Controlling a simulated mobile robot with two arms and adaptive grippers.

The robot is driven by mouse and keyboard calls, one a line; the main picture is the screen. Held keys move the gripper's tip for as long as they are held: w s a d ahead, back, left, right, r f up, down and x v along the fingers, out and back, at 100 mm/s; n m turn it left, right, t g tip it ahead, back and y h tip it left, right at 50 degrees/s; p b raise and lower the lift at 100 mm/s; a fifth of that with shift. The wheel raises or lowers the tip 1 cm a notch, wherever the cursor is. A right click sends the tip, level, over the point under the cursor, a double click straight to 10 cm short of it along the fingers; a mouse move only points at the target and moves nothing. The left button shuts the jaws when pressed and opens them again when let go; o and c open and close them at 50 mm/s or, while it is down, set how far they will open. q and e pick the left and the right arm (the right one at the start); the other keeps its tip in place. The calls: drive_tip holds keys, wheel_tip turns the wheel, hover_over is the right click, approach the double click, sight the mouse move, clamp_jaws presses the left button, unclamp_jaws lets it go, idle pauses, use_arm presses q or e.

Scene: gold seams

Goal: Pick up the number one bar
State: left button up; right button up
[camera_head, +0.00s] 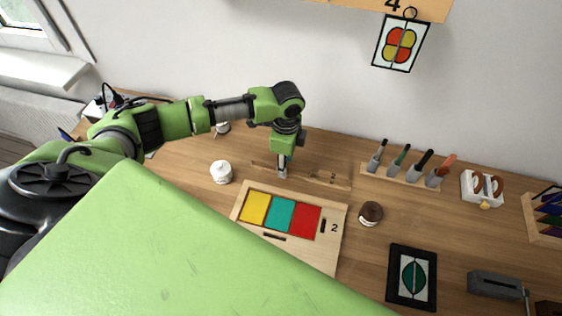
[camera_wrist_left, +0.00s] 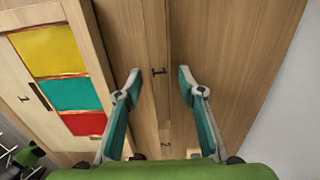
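Long wooden bars lie on the table behind a coloured board. In the left wrist view, a bar (camera_wrist_left: 155,45) with a dark mark that looks like a 1 runs between my open left fingers. A 2 is marked further down the wood in that view, and a 2 shows on the right part of the wood (camera_head: 320,178) in the head view. My left gripper (camera_head: 282,173) (camera_wrist_left: 159,78) points down over the bars, one finger on each side and apart from the marked bar. The exact height is unclear. My right gripper is not in view.
The board (camera_head: 338,212) with yellow, teal and red panels lies just in front of the bars. A white jar (camera_head: 221,172) stands left, a brown-lidded jar (camera_head: 371,213) right. A tool rack (camera_head: 400,175) and a dark frame (camera_head: 412,300) are further right.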

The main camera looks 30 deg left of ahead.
use_arm(q)
clamp_jaws()
